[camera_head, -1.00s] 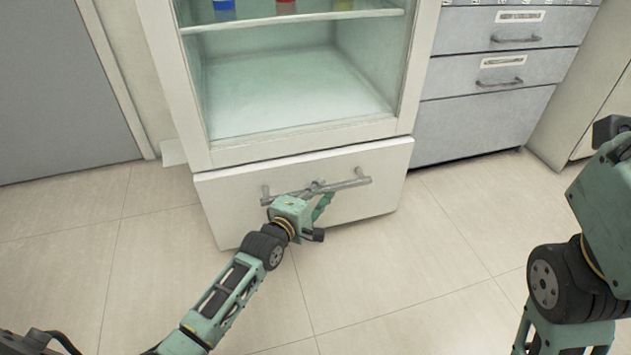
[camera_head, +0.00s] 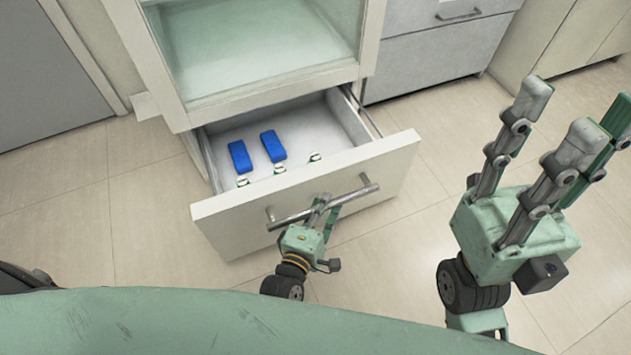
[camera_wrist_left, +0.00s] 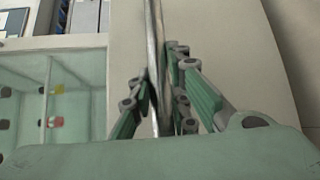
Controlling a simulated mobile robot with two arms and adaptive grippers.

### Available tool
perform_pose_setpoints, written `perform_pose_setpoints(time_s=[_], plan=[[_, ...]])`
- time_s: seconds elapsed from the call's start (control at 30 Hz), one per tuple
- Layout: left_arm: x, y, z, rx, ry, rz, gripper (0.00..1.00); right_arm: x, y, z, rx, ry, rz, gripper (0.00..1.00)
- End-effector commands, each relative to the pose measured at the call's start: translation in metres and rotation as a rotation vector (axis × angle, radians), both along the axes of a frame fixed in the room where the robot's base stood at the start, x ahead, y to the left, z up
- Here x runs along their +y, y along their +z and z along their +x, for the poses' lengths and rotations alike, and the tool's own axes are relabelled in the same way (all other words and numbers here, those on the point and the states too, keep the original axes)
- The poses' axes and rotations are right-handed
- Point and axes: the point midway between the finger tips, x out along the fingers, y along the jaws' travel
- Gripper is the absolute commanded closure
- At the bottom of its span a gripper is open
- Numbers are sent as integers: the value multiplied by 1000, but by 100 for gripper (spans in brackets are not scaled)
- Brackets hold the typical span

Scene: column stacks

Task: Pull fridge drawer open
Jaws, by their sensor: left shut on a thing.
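The white fridge drawer (camera_head: 310,190) is pulled out below the fridge body, and its inside shows. Its grey bar handle (camera_head: 350,197) runs across the drawer front. My left gripper (camera_head: 320,210) is shut on the handle near its middle. In the left wrist view the handle (camera_wrist_left: 154,60) passes between the fingers of my left gripper (camera_wrist_left: 160,95). My right gripper (camera_head: 545,150) is raised at the right, its fingers pointing up and spread apart, with nothing between them and away from the drawer.
The empty fridge compartment (camera_head: 250,45) is above. Grey drawers (camera_head: 430,60) stand to the right. Tiled floor (camera_head: 80,215) is clear to the left.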

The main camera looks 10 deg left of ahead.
Motion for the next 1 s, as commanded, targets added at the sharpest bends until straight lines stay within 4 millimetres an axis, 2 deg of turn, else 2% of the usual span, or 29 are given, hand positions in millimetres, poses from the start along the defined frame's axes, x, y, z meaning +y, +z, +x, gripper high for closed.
perform_pose_setpoints(time_s=[0.23, 0.7, 0.73, 0.9, 1.0], plan=[[-12, 1, -19, -1, 3, -4, 100, 0, 8, 0, -3, 0, 0, 60], [-14, 1, -21, -2, 3, -4, 100, 0, 8, 0, -3, 0, -1, 60], [-14, 1, -21, -2, 3, -4, 81, 0, 8, 0, -3, 0, -1, 60], [-14, 0, -21, -1, 2, -2, 66, 0, 8, 0, -2, 0, 0, 60], [-15, 0, -21, -1, 2, -2, 64, 0, 8, 0, -2, 0, 0, 60]])
